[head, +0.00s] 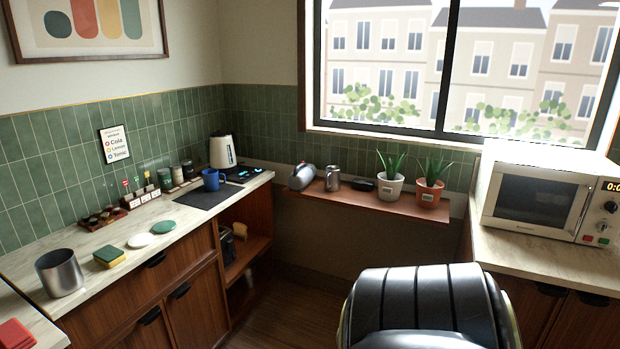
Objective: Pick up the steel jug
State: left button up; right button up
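Three steel vessels are in view, and I cannot tell for certain which is the jug. A wide, open-topped steel vessel (60,272) stands upright near the front of the left counter; no handle or spout is clear on it. On the wooden shelf below the window, a rounded steel vessel (301,177) appears tilted at the left end. A smaller steel vessel (332,178) stands upright just right of it. Neither of my grippers is in view.
The left counter (105,243) also holds a sponge (109,257), two round discs, a blue mug (212,180) and a white kettle (222,152). Two potted plants share the shelf (330,200). A microwave (545,197) occupies the right counter. Floor shows between the counters.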

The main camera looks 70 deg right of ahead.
aim_at(332, 177)
jog(key=u, duration=0.4)
jog(key=k, duration=0.45)
jog(key=z, duration=0.8)
jog(key=i, duration=0.95)
jog(key=z, duration=1.75)
jog(key=i, duration=0.5)
jog(key=z, duration=0.55)
